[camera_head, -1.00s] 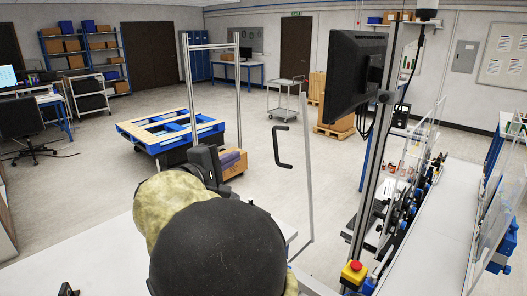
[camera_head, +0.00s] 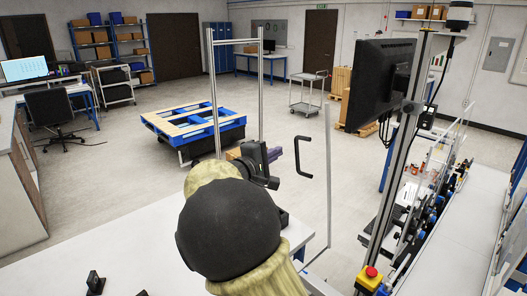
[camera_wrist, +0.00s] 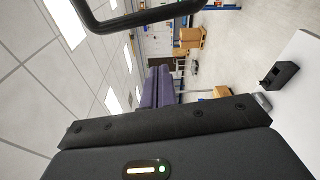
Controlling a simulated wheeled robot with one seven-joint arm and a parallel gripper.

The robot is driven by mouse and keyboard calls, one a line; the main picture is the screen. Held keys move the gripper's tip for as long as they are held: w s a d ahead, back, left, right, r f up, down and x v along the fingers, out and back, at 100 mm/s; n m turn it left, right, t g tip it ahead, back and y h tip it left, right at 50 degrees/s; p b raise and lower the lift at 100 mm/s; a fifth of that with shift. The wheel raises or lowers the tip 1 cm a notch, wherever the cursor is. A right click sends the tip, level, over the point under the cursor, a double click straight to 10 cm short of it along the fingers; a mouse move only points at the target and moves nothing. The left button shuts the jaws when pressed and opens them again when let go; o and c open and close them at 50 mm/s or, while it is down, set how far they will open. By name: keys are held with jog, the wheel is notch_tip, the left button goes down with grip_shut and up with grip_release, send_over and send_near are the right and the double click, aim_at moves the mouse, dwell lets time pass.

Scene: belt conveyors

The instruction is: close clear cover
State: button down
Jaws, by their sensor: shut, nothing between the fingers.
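The clear cover (camera_head: 328,190) stands upright right of centre in the head view, seen as a thin pale edge with a nearly invisible pane. Its black U-shaped handle (camera_head: 300,175) sticks out to the left. My gripper (camera_head: 276,153) is just left of the handle, with my dark arm partly in front of it. In the wrist view the purple-grey fingers (camera_wrist: 159,88) are together and empty. The black handle (camera_wrist: 150,17) crosses the top of that view, apart from the fingers in the picture. I cannot tell the depth gap between them.
A monitor (camera_head: 379,80) on a metal post (camera_head: 400,165) stands right of the cover. A conveyor line (camera_head: 425,210) with a red-topped yellow button box (camera_head: 369,278) is at the right. A white tabletop (camera_head: 150,245) lies below my arm. A blue pallet (camera_head: 195,125) stands behind on open floor.

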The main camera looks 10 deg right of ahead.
jog(key=s+d+p, duration=0.2)
jog(key=s, duration=0.1)
jog(key=shift+s+d+r, duration=0.2)
jog(key=shift+d+r, duration=0.15)
jog(key=shift+d, duration=0.05)
